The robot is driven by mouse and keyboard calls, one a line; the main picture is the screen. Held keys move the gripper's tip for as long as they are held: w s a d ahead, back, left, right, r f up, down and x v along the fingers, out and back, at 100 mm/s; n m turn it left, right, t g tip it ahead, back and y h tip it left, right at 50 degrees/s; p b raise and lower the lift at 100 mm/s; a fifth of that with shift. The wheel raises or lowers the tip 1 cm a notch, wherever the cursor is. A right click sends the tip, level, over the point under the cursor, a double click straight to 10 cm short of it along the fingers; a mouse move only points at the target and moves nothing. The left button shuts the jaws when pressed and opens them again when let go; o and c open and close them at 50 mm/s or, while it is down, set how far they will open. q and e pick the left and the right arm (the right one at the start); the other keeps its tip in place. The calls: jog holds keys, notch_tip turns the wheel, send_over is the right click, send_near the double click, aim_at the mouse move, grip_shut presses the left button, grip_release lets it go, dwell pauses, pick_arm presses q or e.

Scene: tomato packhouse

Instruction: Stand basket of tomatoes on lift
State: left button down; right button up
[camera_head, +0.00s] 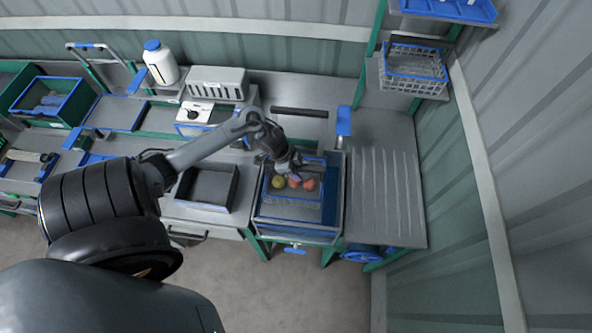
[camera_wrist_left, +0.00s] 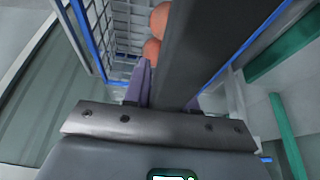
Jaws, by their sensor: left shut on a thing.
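A wire basket (camera_head: 280,198) with a blue rim holds several tomatoes (camera_head: 308,184), red ones and a yellow-green one. It is over or inside a blue-edged tank (camera_head: 298,236) on green legs; I cannot tell whether it touches the bottom. My left gripper (camera_head: 293,174) is shut at the basket's top. In the left wrist view the purple fingers (camera_wrist_left: 165,95) are at a dark handle bar (camera_wrist_left: 205,45), with basket mesh (camera_wrist_left: 99,25) and tomatoes (camera_wrist_left: 152,50) beyond. I cannot tell which part is the lift. My right gripper is out of view.
A ribbed draining board (camera_head: 385,195) lies right of the tank. An empty grey tray (camera_head: 208,186) sits left. Another wire basket (camera_head: 415,65) is on a back shelf. A white jug (camera_head: 160,62) and a slotted grey crate (camera_head: 217,82) stand at the back.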

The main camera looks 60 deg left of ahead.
pick_arm(q)
jog(key=shift+f, duration=0.25)
jog(key=c, duration=0.8)
grip_release()
jog(key=shift+c, duration=0.2)
jog(key=c, duration=0.3)
notch_tip(320, 180, up, 3)
jog(key=p, duration=0.3)
notch_tip(320, 180, up, 4)
jog(key=p, duration=0.5)
